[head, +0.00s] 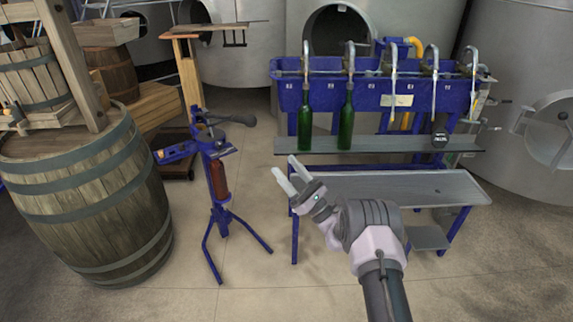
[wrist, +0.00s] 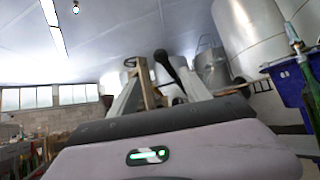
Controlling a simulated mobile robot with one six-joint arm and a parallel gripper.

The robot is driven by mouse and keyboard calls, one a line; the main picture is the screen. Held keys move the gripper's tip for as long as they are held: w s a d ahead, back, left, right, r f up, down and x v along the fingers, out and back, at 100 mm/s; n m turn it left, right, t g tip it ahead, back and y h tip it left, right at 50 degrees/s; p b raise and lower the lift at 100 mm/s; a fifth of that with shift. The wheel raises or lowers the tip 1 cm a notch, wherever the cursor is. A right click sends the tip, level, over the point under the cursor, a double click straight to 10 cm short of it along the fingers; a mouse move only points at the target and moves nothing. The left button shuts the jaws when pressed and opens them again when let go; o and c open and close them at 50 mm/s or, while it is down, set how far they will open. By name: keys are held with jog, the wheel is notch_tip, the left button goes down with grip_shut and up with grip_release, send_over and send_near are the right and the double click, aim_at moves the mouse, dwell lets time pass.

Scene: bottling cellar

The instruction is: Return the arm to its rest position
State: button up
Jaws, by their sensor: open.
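My gripper (head: 287,171) is open and empty in the head view. It is held out in the air in front of the blue bottling stand, with its fingers pointing up and to the left. The wrist view shows its two pale fingers (wrist: 160,92) spread apart with nothing between them, pointing toward the far side of the room. My arm reaches in from the lower right of the head view. No bottle touches the gripper.
The blue filling stand (head: 350,97) holds two green bottles (head: 346,122) on its shelf (head: 400,144). A blue floor corker (head: 218,160) with a reddish-brown bottle (head: 219,180) stands left of the gripper. A large barrel (head: 85,200) is far left. Steel tanks (head: 235,50) line the back. Floor in front is clear.

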jog(key=shift+w, duration=0.1)
jog(key=s+a+r+n+g+y, duration=0.3)
jog(key=s+a+r+n+g, duration=0.2)
jog(key=a+r+n+g, duration=0.4)
jog(key=s+a+r+n+g+h, duration=0.2)
jog(key=s+r+n+g+h, duration=0.15)
jog(key=s, duration=0.35)
jog(key=s+a+r+n+g+h, duration=0.1)
jog(key=s+r+n+g+h, duration=0.15)
jog(key=s+g, duration=0.35)
jog(key=s+d+f+n+t+h, duration=0.1)
jog(key=s+d+n+h, duration=0.15)
jog(key=s, duration=0.45)
jog(key=s+d+n+t+h, duration=0.15)
jog(key=s+h, duration=0.25)
jog(key=s, duration=0.4)
jog(key=s+d+f+n+t+h, duration=0.1)
jog(key=s+d+f+t+h, duration=0.1)
jog(key=d, duration=0.5)
jog(key=s+d+f+n+t+h, duration=0.1)
jog(key=s+d+n+t+h, duration=0.1)
jog(key=s+d+h, duration=0.3)
jog(key=shift+s+d+f+t, duration=0.3)
jog(key=shift+s+d+f, duration=0.1)
jog(key=shift+s+d, duration=0.8)
